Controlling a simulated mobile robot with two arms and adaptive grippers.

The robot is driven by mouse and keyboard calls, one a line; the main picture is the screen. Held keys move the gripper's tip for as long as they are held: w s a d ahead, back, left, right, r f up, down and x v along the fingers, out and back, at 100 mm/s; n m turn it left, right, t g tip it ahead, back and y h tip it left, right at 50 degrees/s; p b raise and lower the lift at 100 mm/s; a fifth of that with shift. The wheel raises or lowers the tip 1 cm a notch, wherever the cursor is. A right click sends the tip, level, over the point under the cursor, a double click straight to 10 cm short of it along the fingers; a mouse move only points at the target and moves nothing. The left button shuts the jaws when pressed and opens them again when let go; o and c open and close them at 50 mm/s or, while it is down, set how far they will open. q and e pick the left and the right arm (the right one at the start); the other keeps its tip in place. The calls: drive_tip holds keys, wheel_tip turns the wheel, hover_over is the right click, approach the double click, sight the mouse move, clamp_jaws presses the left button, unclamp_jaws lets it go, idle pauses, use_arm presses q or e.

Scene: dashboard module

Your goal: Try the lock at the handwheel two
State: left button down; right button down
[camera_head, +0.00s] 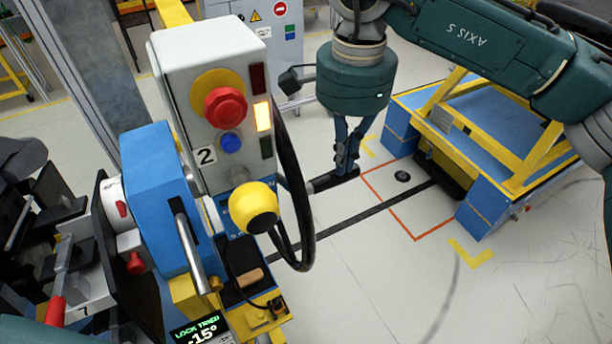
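Handwheel two is a black rim (292,165) seen nearly edge-on, with a yellow knob (254,207) in front. It is on the side of a grey panel (192,60) marked "2". A dark handle (328,181) sticks out from the rim to the right. My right gripper (346,168) points down, with its fingers closed at the outer part of this handle. Contact on the far side is hidden. A small display (200,331) at the bottom reads "LOCK TRIED" and "-15°" in green and white. My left gripper is not in view.
The panel has a red button (225,106), a blue button (230,142) and a lit yellow lamp (263,116). A blue housing (155,190) with a metal lever stands left. A blue and yellow frame (485,212) stands right.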

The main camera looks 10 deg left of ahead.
drive_tip(key=shift+s+f, duration=0.1)
drive_tip(key=shift+f, duration=0.05)
drive_tip(key=shift+r+p, duration=0.65)
drive_tip(key=shift+r, duration=0.3)
wheel_tip(320, 180, up, 6)
drive_tip(key=p, duration=0.3)
